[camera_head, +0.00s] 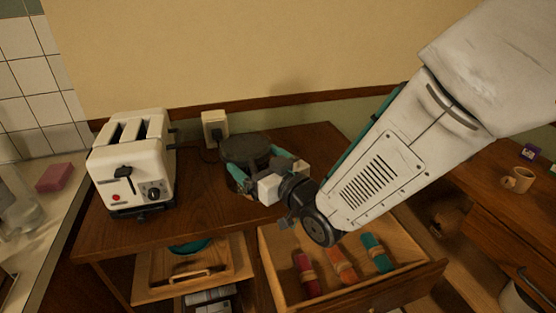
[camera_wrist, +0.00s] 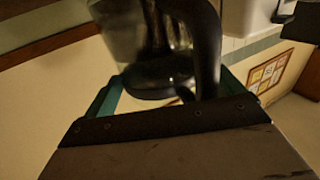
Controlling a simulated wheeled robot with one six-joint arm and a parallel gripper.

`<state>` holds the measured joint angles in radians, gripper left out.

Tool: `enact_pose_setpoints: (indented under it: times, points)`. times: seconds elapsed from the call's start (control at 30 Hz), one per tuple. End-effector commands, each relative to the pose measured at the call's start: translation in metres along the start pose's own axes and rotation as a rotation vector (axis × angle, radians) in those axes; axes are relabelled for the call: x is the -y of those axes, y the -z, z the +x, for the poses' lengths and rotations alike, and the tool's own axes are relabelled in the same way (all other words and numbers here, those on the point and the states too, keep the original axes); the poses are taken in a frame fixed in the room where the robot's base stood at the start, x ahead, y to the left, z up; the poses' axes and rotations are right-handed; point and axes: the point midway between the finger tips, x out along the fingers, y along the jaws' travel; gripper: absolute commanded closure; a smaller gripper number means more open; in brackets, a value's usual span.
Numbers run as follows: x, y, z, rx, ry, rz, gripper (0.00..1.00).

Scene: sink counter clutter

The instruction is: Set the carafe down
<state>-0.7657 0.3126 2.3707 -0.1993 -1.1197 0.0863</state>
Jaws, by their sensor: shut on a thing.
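The carafe (camera_head: 246,149) shows in the head view as a dark round top over the wooden counter, right of the toaster. My gripper (camera_head: 262,170) reaches it from the right, with teal fingers on either side of it. In the wrist view, the carafe (camera_wrist: 158,75) has a clear glass body, a dark base and a dark curved handle (camera_wrist: 207,45). My gripper (camera_wrist: 168,90) is shut on the carafe there, by the handle side. My gripper hides part of the carafe in the head view. I cannot tell whether its base touches the counter.
A white toaster (camera_head: 133,165) stands at left on the wooden counter (camera_head: 195,192). A wall socket (camera_head: 215,128) with a plug is behind. Below, an open drawer (camera_head: 390,287) holds several rolled cloths. A pink sponge (camera_head: 54,177) lies far left. Counter between toaster and carafe is clear.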

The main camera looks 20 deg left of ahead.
Motion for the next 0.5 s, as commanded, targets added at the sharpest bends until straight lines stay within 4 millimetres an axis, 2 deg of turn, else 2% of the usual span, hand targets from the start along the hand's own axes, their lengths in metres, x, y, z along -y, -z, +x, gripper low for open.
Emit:
enact_pose_setpoints:
  times: [0.03, 0.2, 0.5]
  points:
    - [-0.015, -0.001, 0.005, -0.002, -0.006, 0.000, 0.44]
    - [-0.046, -0.004, 0.017, -0.003, -0.005, 0.000, 0.44]
    - [-0.068, -0.006, 0.024, -0.003, -0.006, 0.000, 0.44]
